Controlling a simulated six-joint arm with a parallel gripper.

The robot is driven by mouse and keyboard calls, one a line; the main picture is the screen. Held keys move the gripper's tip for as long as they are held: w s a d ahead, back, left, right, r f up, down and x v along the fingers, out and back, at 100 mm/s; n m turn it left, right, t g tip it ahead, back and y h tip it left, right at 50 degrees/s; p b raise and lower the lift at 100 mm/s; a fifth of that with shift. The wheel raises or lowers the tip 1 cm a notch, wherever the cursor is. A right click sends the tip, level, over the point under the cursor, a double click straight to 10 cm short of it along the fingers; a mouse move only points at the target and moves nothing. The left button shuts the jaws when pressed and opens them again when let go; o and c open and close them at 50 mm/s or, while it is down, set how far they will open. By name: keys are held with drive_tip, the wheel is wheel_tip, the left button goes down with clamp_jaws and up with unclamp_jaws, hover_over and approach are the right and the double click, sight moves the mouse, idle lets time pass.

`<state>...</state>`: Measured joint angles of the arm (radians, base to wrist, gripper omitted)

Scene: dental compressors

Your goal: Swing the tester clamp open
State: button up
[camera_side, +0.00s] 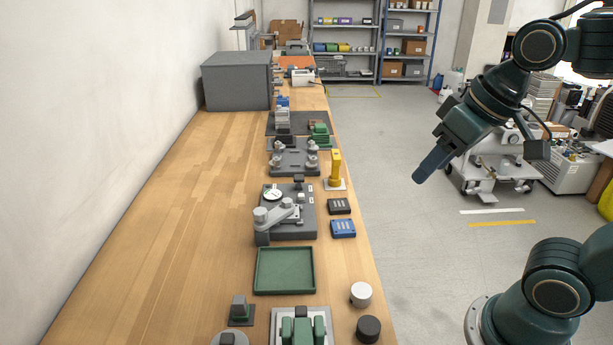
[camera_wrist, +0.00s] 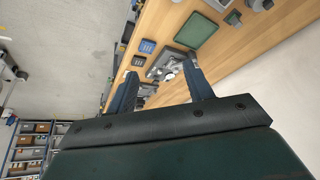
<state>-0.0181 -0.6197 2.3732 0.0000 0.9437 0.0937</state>
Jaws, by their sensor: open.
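The tester (camera_side: 307,226) is a dark grey block on the bench with a round white dial and a silver clamp arm (camera_side: 284,212). The clamp arm lies across the block, from a grey post at the front left towards the right. My gripper (camera_side: 420,178) is open and empty, high above the floor to the right of the bench, well apart from the tester. In the wrist view, the tester (camera_wrist: 163,72) shows small between the two blue fingers of my gripper (camera_wrist: 161,68); the right finger partly covers it.
A green tray (camera_side: 285,290) lies in front of the tester. A blue box (camera_side: 343,229), a black box (camera_side: 339,206) and a yellow handled piece (camera_side: 335,168) stand to its right. A grey fixture (camera_side: 293,157) sits behind. The bench's left side (camera_side: 170,230) is clear.

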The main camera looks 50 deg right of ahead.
drive_tip(key=w+a+r+m+g, duration=0.1)
drive_tip(key=w+a+r+m, duration=0.15)
drive_tip(key=w, duration=0.65)
drive_tip(key=m+g, duration=0.4)
drive_tip(key=m, duration=0.2)
hover_over(260, 211)
wheel_tip(260, 211, down, 8)
drive_tip(key=shift+w+f, duration=0.1)
drive_tip(key=shift+f, duration=0.2)
wheel_tip(260, 211, down, 13)
drive_tip(key=shift+f, duration=0.2)
clamp_jaws()
